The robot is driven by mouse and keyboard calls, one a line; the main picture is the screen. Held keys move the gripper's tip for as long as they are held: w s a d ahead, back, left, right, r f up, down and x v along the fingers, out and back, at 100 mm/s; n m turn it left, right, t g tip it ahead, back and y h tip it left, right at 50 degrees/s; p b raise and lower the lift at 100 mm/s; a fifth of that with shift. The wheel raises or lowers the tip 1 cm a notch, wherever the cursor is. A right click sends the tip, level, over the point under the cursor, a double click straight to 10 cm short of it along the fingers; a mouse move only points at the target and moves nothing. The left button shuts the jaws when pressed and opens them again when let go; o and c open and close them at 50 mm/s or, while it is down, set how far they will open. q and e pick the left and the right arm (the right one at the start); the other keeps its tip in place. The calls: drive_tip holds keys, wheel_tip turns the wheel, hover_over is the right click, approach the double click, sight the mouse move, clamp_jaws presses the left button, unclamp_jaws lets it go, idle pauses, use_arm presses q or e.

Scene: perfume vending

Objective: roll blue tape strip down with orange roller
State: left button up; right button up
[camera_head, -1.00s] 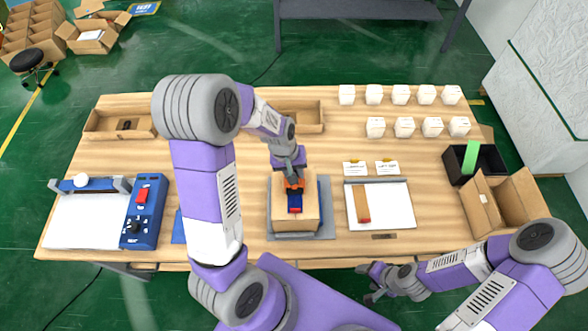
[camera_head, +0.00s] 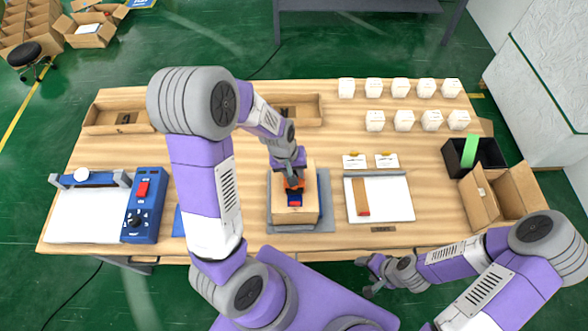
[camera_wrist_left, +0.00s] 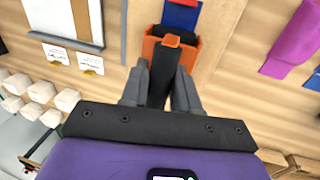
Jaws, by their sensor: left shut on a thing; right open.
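The orange roller (camera_head: 295,184) is held by my left gripper (camera_head: 292,174), whose fingers close on its dark handle; the left wrist view shows the roller (camera_wrist_left: 186,52) between the fingers (camera_wrist_left: 160,85). The roller is over the blue tape strip (camera_head: 295,199) on top of the cardboard box (camera_head: 309,211). The strip's blue end, with a red part beside it, shows past the roller in the left wrist view (camera_wrist_left: 181,16); the rest is hidden. I cannot tell whether the roller touches the strip. My right gripper (camera_head: 369,278) is open and empty in front of the table.
The box stands on a grey mat (camera_head: 325,190). To its right is a white board (camera_head: 392,205) with a brown and red bar (camera_head: 361,196). A blue machine (camera_head: 145,203) stands left. White boxes (camera_head: 400,87) and a black bin (camera_head: 487,153) are at right.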

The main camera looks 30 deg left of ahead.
use_arm(q)
drive_tip(key=shift+s+d, duration=0.25)
drive_tip(key=shift+s, duration=0.2)
drive_tip(key=shift+w, duration=0.1)
drive_tip(key=shift+w+a, duration=0.35)
drive_tip(key=shift+w, duration=0.25)
drive_tip(key=shift+w+a, duration=0.25)
drive_tip(key=shift+w, duration=0.1)
